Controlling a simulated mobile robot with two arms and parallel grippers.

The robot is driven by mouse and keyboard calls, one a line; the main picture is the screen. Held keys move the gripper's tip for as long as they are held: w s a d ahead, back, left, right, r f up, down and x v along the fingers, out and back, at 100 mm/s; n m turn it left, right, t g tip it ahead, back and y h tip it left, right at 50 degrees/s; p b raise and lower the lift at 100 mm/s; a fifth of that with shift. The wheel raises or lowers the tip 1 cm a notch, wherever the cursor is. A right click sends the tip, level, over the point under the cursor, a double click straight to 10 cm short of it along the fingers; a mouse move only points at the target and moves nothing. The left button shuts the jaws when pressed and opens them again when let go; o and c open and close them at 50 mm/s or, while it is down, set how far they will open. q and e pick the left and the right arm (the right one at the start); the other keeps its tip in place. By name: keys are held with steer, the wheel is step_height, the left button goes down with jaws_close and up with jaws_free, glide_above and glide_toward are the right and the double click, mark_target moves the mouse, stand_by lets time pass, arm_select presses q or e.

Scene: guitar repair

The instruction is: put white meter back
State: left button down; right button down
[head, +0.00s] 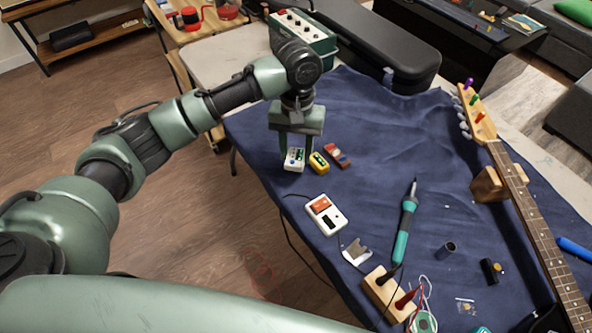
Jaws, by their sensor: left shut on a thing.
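A larger white device with an orange panel (326,214) lies nearer. My right gripper is not in view.
A green box with knobs (303,35) and a black case (365,45) stand behind. A soldering iron (404,226), wooden block with leads (388,290) and guitar neck (527,205) lie to the right. The cloth's (385,125) upper middle is clear.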

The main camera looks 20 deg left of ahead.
mark_target(296, 180)
arm_select(q)
step_height(296, 180, down, 3)
steer(key=shift+r, duration=0.1)
step_height(296, 180, down, 5)
steer(key=shift+f, duration=0.1)
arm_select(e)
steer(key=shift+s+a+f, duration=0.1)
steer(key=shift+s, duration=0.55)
arm_select(q)
steer(key=c, duration=0.9)
jaws_free()
steer(key=shift+o, duration=0.2)
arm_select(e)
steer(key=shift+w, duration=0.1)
arm_select(q)
steer(key=r, duration=0.8)
steer(key=w+r, duration=0.1)
steer(key=r, duration=0.3)
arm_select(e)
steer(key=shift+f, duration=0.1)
